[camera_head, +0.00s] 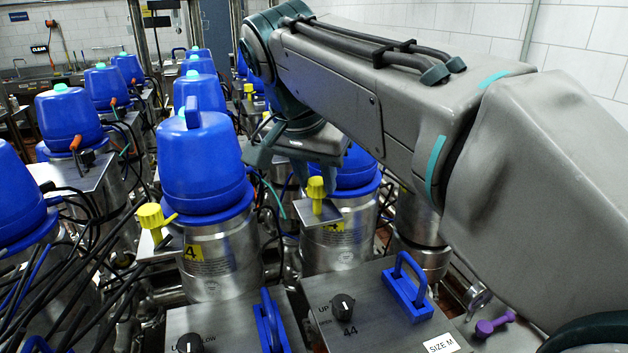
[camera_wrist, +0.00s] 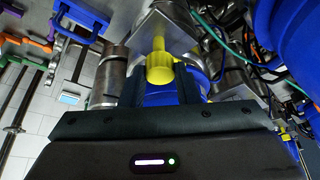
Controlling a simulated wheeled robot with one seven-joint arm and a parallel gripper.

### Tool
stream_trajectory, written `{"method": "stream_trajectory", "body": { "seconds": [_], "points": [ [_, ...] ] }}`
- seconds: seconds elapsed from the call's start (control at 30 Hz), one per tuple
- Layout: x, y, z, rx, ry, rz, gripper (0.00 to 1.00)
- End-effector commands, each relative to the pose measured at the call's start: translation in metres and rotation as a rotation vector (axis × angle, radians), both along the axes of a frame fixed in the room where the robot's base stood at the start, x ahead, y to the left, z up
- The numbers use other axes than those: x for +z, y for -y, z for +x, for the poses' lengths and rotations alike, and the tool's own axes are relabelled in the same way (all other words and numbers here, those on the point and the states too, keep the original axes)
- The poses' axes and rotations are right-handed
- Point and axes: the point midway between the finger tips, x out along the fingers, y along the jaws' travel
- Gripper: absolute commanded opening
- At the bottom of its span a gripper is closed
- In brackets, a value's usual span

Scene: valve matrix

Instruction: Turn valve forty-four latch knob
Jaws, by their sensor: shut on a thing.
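A yellow latch knob (camera_head: 317,190) stands on a metal plate in front of a blue-capped steel valve (camera_head: 345,235), behind the control box marked 44 (camera_head: 375,325). My gripper (camera_head: 308,166) reaches down at this knob, with a finger to each side of it. In the wrist view the yellow knob (camera_wrist: 160,65) lies between the dark fingers of my gripper (camera_wrist: 160,88), which is shut on it. The exact contact is hard to make out. My arm hides part of the valve's blue cap.
A neighbouring blue-capped valve (camera_head: 205,165) with its own yellow knob (camera_head: 155,218) stands close to the left. Box 44 has a black dial (camera_head: 343,305) and a blue handle (camera_head: 407,287). Hoses and cables crowd the left. A purple knob (camera_head: 495,325) is at lower right.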

Motion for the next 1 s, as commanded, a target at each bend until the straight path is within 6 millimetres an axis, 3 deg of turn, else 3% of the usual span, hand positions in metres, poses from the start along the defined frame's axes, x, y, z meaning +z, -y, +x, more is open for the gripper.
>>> {"method": "stream_trajectory", "body": {
  "seconds": [0.5,1.0],
  "points": [
    [0.0002,0.0029,-0.0008,0.455,0.003,0.000,0.06],
    [0.0009,0.0038,-0.0008,0.664,0.001,0.000,0.06]
  ]
}}
